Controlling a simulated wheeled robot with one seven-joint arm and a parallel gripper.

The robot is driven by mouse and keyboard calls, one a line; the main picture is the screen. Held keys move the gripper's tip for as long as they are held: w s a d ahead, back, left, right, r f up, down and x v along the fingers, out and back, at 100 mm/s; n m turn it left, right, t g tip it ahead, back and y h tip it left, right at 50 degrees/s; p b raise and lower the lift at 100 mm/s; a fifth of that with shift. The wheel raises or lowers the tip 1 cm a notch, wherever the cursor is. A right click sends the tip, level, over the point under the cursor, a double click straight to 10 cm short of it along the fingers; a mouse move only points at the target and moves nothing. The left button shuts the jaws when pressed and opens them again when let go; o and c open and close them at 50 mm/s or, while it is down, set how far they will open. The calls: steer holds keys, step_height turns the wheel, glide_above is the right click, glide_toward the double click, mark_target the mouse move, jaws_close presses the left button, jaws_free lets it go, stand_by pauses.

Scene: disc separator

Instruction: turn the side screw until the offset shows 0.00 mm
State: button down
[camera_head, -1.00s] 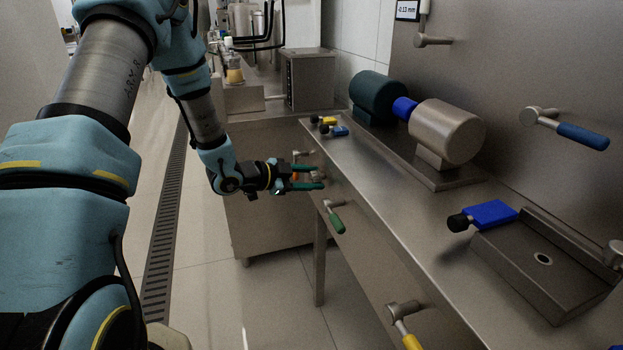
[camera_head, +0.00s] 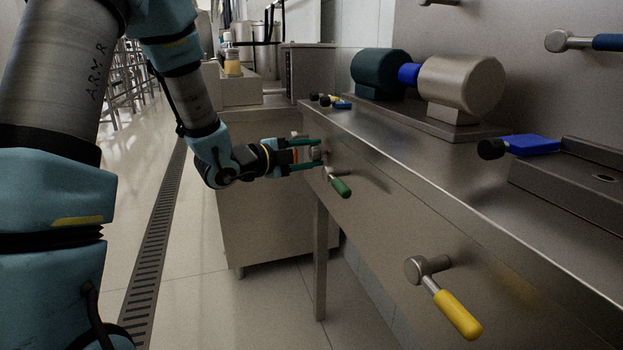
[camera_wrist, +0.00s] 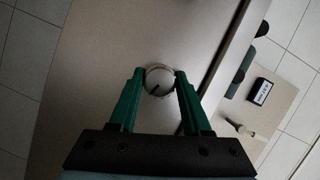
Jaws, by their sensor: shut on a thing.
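A round pale metal knob (camera_wrist: 159,84) with a dark slot mark on its face, which looks like the side screw, shows in the wrist view. My gripper (camera_wrist: 160,74) has its green fingers shut on it, one at each side. In the head view my gripper (camera_head: 316,154) is at the far end of the bench's front panel, and its fingers mostly hide the knob. A small black display (camera_wrist: 262,92) with a pale screen shows at right in the wrist view; its digits are too small to read. The offset display is outside the head view.
A green-handled lever (camera_head: 340,186) hangs just beside my fingers, and a yellow-handled lever (camera_head: 457,312) is nearer on the same panel. The bench (camera_head: 420,160) carries a motor (camera_head: 380,72) and steel drum (camera_head: 460,83). Open floor lies left of the bench.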

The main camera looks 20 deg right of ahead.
steer(key=m+b, duration=0.2)
steer(key=b, duration=0.3)
steer(key=f+m+t+h+b, duration=0.1)
steer(key=m+b, duration=0.1)
steer(key=b, duration=0.4)
steer(key=shift+f, duration=0.15)
steer(key=m+b, duration=0.1)
steer(key=b, duration=0.2)
steer(key=m+h+b, duration=0.1)
steer(key=b, duration=0.2)
steer(key=shift+r+m, duration=0.25)
steer(key=shift+m, duration=0.05)
steer(key=shift+r+m+h+b, duration=0.3)
steer(key=shift+m+b, duration=0.1)
steer(key=shift+b, duration=0.15)
steer(key=shift+c, duration=1.8)
jaws_free()
steer(key=p+v, duration=0.1)
steer(key=v, duration=1)
steer(key=shift+p, duration=0.4)
steer(key=shift+w, duration=0.1)
